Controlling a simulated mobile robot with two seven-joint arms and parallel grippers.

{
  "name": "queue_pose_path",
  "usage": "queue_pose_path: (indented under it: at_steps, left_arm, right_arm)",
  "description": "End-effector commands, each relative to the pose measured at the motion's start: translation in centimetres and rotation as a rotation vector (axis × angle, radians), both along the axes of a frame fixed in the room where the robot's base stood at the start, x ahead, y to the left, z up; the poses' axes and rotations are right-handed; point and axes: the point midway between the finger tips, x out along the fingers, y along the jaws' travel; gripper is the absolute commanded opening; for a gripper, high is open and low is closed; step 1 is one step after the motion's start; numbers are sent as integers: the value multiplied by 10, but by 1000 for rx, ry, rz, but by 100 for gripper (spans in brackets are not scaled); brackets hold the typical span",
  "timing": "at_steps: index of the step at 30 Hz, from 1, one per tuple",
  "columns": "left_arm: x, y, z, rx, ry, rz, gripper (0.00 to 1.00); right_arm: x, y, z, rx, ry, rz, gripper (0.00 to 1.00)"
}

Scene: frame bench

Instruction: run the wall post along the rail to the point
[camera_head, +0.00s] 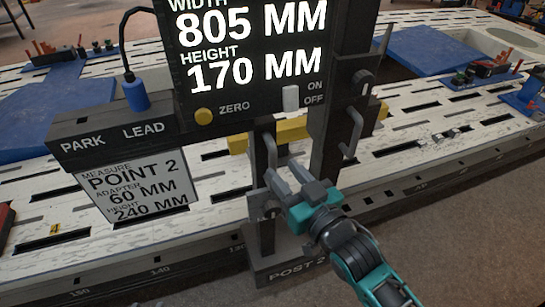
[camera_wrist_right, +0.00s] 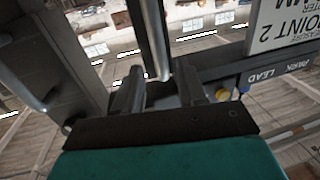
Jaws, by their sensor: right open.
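The wall post (camera_head: 328,150) is a dark upright labelled POST 2 on its foot (camera_head: 290,268), with a narrower dark upright (camera_head: 262,215) beside it. Each upright has a grey bar handle, one on the narrow upright (camera_head: 271,150) and one on the wide upright (camera_head: 352,130). My right gripper (camera_head: 287,177) is open in front of the post, just below the narrow upright's handle. In the right wrist view, a grey bar (camera_wrist_right: 153,35) reaches down toward the gap between my open fingers (camera_wrist_right: 160,88); contact cannot be told. My left gripper is out of view.
A display (camera_head: 250,55) reads width 805 MM, height 170 MM. A card (camera_head: 138,185) reads MEASURE POINT 2, adapter 60 MM, height 240 MM. A scale (camera_head: 160,270) runs along the slotted white bench's front edge. A blue plug (camera_head: 135,95) sits on the PARK LEAD box.

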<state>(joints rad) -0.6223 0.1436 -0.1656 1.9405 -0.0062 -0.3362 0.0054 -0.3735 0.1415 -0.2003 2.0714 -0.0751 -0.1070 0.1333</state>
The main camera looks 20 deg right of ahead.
Motion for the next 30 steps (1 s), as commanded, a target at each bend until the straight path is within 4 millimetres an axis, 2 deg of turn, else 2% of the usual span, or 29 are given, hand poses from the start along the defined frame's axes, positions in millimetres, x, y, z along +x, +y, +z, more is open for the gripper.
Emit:
queue_pose_path:
  at_steps: [3,9,15,22,23,30]
  left_arm:
    - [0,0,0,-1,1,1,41]
    - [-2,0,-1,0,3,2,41]
    - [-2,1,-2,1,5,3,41]
    - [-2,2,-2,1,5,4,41]
    - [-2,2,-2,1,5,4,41]
    - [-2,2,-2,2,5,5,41]
  right_arm:
    - [20,5,1,1,-3,1,41]
    - [43,10,0,0,-2,0,41]
    - [52,12,0,0,0,0,41]
    - [52,12,0,0,0,0,41]
    - [52,12,0,0,0,0,40]
    - [52,12,0,0,0,0,17]
